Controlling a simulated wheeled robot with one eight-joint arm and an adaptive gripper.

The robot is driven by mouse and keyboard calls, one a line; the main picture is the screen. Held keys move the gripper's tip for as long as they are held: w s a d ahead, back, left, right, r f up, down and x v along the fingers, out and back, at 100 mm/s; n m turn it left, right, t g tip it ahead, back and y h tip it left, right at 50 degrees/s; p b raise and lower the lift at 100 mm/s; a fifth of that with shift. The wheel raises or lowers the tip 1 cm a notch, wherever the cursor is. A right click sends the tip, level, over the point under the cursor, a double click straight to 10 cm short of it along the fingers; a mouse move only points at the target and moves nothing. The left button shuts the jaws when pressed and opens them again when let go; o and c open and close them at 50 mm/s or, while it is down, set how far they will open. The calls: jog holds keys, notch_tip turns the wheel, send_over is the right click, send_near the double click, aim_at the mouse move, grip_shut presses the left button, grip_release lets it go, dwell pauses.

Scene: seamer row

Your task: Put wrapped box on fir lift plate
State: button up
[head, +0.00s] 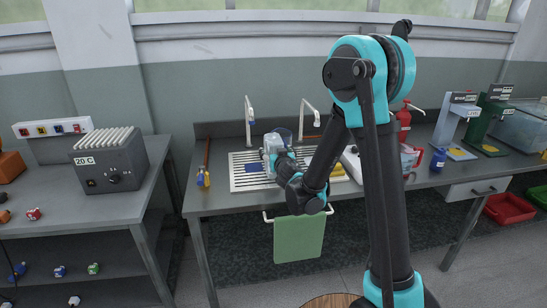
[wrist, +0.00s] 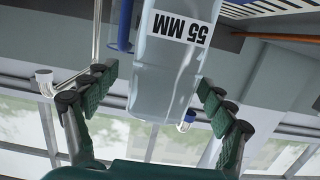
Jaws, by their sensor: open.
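A pale, translucent box (wrist: 165,75) labelled 55 MM, apparently the wrapped box, is between my gripper's (wrist: 157,86) spread fingers in the wrist view. Space shows beside both fingers. In the head view the box (head: 272,146) stands at the sink drainer, just beyond my gripper (head: 281,162), which partly hides it. My gripper is open. The dark green lift stand (head: 493,119), apparently the fir one, stands on the right of the bench. Its plate (head: 490,149) has a yellow top and looks empty.
A pale blue stand (head: 459,122) is left of the green one. A red extinguisher (head: 404,122), a red-and-clear jug (head: 410,160) and a blue item (head: 438,159) lie between sink and stands. Two taps (head: 306,118) rise behind the sink. A green towel (head: 299,238) hangs in front.

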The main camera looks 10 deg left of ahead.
jog(key=x, duration=0.3)
jog(key=shift+w+a, duration=0.25)
jog(key=shift+c, duration=0.4)
jog(key=c, duration=1.4)
